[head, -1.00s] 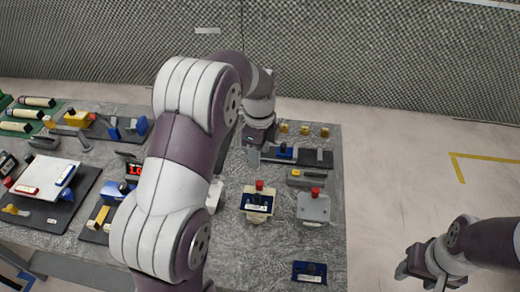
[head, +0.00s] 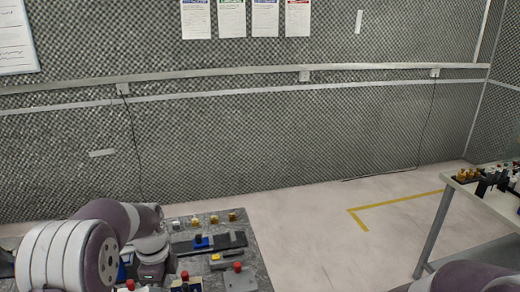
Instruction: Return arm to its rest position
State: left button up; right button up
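My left arm comes in at the bottom left, bent over the grey worktable (head: 262,272). My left gripper (head: 152,277) points down over the table at the bottom edge. Its fingers are too small and partly cut off, so I cannot tell whether they are open or shut. Only a purple link of my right arm shows at the bottom right corner; the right gripper is out of the picture.
Several brass-coloured pieces (head: 214,219) stand along the table's back edge. A dark tray (head: 210,243) with a blue part and devices with red buttons (head: 237,267) sit nearer. A second table (head: 440,222) stands right. Open floor (head: 320,235) lies between the tables.

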pick_arm(q)
jog(key=s+d+n, duration=0.2)
jog(key=s+n, duration=0.7)
jog(key=s+d+n+t, duration=0.1)
jog(key=s+d+n, duration=0.1)
jog(key=s+n, duration=0.6)
jog(key=shift+s+d+f+n, duration=0.35)
jog(key=shift+d+f+n, duration=0.05)
